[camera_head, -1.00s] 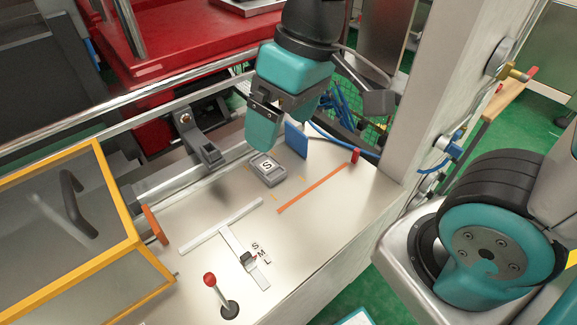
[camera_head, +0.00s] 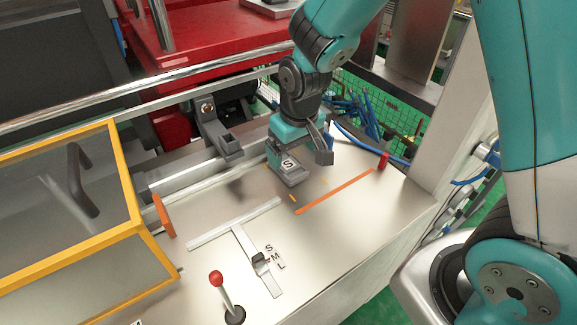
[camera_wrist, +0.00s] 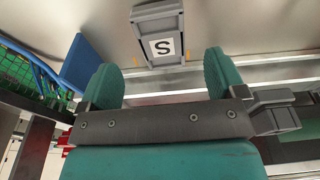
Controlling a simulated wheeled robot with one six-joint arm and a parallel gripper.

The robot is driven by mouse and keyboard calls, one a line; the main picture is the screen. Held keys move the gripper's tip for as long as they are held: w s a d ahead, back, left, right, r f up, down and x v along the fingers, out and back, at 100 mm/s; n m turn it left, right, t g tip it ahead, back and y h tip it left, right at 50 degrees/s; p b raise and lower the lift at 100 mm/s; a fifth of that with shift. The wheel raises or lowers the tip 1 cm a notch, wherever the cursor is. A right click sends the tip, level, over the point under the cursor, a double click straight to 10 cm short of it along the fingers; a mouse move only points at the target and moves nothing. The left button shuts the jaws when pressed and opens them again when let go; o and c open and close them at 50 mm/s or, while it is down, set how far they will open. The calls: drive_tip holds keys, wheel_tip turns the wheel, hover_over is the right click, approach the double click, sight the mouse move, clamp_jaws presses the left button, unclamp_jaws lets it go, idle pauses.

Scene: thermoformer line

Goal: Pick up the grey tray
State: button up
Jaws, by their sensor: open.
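The grey tray (camera_head: 294,177) lies on the pale metal table top in the head view, with a white label marked S. The tray lies beyond the fingertips, roughly centred on the gap. I cannot tell whether they touch it.
An orange strip (camera_head: 335,191) runs on the table right of the tray. A blue plate (camera_wrist: 85,62) stands close beside a finger. A yellow-framed guard (camera_head: 125,180), a red-knobbed lever (camera_head: 217,279) and a size slider (camera_head: 258,262) lie left and in front. Table between is clear.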

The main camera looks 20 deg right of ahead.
sight(288, 164)
drive_tip(key=f, duration=0.1)
drive_tip(key=w+f, duration=0.1)
drive_tip(key=f, duration=0.1)
drive_tip(key=f+p, duration=0.1)
drive_tip(key=shift+w+a+f, duration=0.25)
drive_tip(key=shift+f, duration=0.35)
drive_tip(key=shift+f, duration=0.25)
drive_tip(key=c, duration=1)
drive_tip(key=shift+r, duration=0.15)
